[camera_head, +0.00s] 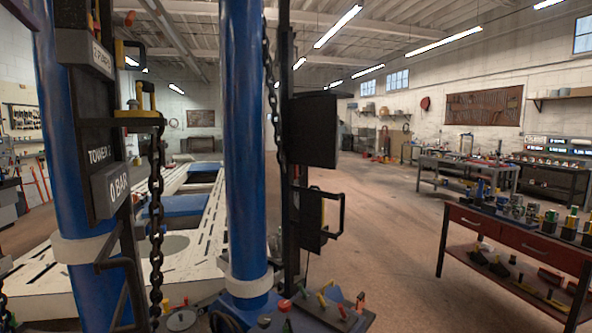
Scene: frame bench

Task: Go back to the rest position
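Neither of my grippers shows in the head view, and no part of my arms can be made out for sure. Two blue towers of the frame bench stand close in front: the left one (52,150) and the middle one (243,140). Dark chains (156,230) hang beside the towers. The pale bench deck (190,255) with slots lies behind them.
A dark tray (318,318) with colored-handled tools sits at the bottom, by the middle tower's foot. A red workbench (512,235) with several parts stands at the right, and a grey table (440,172) behind it. The brown floor (395,250) between is clear.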

